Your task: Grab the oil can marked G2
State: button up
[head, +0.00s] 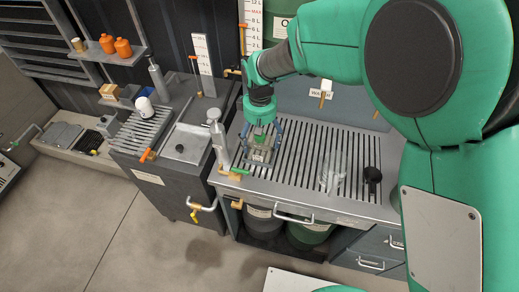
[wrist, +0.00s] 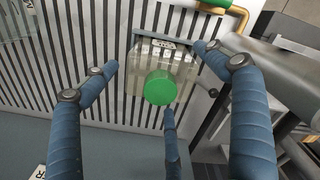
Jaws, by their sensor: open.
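A clear, boxy can (head: 258,156) with a green cap stands on the slatted bench top, and I take it for an oil can. It also shows in the wrist view (wrist: 146,76), with its green cap (wrist: 159,88) facing the camera. A small label on it is too small to read, so I cannot tell whether it says G2. My gripper (head: 263,138) is above the can, pointing down. In the wrist view its blue fingers (wrist: 160,80) are spread around the can, and none is clearly touching it. The gripper is open and empty.
A clear glass vessel (head: 331,176) and a black object (head: 372,178) stand to the right. Bare slats (head: 305,160) lie between them and the can.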

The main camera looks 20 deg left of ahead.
jog(key=shift+f, duration=0.15)
jog(key=shift+d+f+b, duration=0.1)
jog(key=shift+f+b, duration=0.9)
jog(key=shift+f, duration=1.6)
jog(key=shift+c, duration=0.5)
jog(key=shift+r, duration=0.1)
jog(key=c, duration=1.3)
